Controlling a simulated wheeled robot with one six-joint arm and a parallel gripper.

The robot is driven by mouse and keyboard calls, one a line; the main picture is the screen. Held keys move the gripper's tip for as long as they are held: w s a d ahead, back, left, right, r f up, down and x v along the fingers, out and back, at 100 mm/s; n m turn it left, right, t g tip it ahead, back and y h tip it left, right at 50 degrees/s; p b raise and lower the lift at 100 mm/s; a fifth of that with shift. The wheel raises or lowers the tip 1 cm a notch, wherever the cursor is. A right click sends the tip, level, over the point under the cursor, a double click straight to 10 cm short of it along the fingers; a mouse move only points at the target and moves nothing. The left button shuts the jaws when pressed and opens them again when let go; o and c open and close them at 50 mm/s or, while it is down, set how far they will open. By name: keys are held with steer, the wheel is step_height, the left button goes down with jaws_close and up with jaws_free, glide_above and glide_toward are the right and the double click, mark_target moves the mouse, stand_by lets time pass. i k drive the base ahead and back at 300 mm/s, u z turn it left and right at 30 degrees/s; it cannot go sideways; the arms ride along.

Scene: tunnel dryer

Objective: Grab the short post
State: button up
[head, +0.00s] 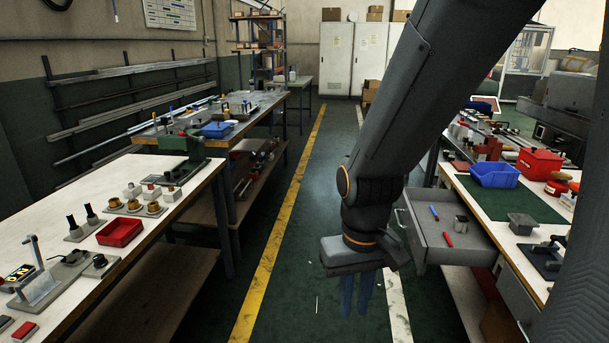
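My gripper (357,298) hangs over the aisle floor at the end of my arm, fingers pointing down. The dim bluish fingers show a narrow gap with nothing visible between them. It is far from both benches' tops. On the left bench, two dark upright posts stand on grey bases: a left one (73,223) and a right one (91,212). They look alike in height, and I cannot tell which thing is the short post. A grey stand with a thin upright (35,259) is nearer the front of that bench.
The left bench (155,235) also bears a red tray (120,232) and several small brass and white parts. An open drawer (447,243) juts into the aisle at right, below a bench with a blue bin (494,175). The aisle ahead is clear.

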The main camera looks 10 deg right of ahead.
mark_target(459, 226)
steer(key=z, duration=0.05)
steer(key=k, duration=0.5)
steer(key=z, duration=0.75)
steer(key=i, duration=0.35)
steer(key=u, duration=0.85)
steer(key=i, duration=1.7)
steer(key=z, duration=1.4)
